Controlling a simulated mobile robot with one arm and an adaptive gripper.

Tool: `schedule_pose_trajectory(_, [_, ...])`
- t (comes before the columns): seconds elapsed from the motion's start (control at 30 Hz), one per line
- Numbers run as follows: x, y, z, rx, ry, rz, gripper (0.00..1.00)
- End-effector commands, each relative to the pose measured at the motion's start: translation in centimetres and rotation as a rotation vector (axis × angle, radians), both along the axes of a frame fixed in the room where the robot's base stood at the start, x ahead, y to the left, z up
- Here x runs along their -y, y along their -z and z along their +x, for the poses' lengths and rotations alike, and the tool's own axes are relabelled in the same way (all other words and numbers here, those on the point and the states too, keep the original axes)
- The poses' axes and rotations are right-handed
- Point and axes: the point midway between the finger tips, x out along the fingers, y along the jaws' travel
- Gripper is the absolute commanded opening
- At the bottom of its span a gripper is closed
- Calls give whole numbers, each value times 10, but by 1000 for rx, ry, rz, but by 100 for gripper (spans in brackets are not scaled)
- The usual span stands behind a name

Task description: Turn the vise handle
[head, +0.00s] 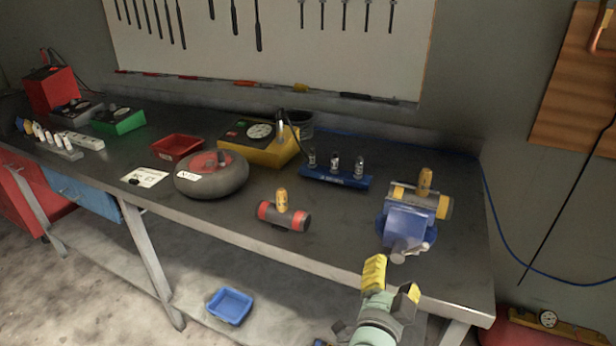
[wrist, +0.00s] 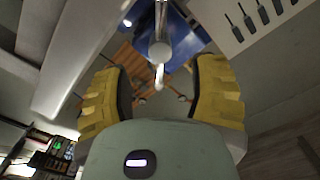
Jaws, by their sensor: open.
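The blue vise (head: 408,226) is at the right front of the workbench. Its grey handle (head: 398,256) is at its front end, near the bench's front edge. In the wrist view the blue vise (wrist: 178,42) is at the top, and its grey handle (wrist: 160,52) shows as a round knob with a thin bar between my fingers. My gripper (head: 393,280) is just in front of and below the handle, with its yellow fingers apart and nothing between the pads in firm contact. The wrist view also shows my gripper (wrist: 160,80) wide open. The exact gap to the handle is unclear.
A grey-yellow roller (head: 443,208) with a yellow cylinder (head: 425,181) sits at the vise top. A red-ended roller (head: 283,215) lies left of it, and a blue rack (head: 335,178) stands behind. The bench front (head: 345,262) between is clear.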

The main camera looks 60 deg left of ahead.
Motion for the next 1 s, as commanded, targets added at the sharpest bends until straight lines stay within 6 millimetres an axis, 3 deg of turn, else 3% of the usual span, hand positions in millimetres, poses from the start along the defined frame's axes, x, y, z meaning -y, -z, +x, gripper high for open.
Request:
schedule_pose_trajectory(0.3, [24,3,-44,-5,-11,-2,59])
schedule_pose_trajectory(0.73, [51,1,-86,-1,-8,-3,59])
schedule_pose_trajectory(1.0, [61,-28,-55,82,115,51,59])
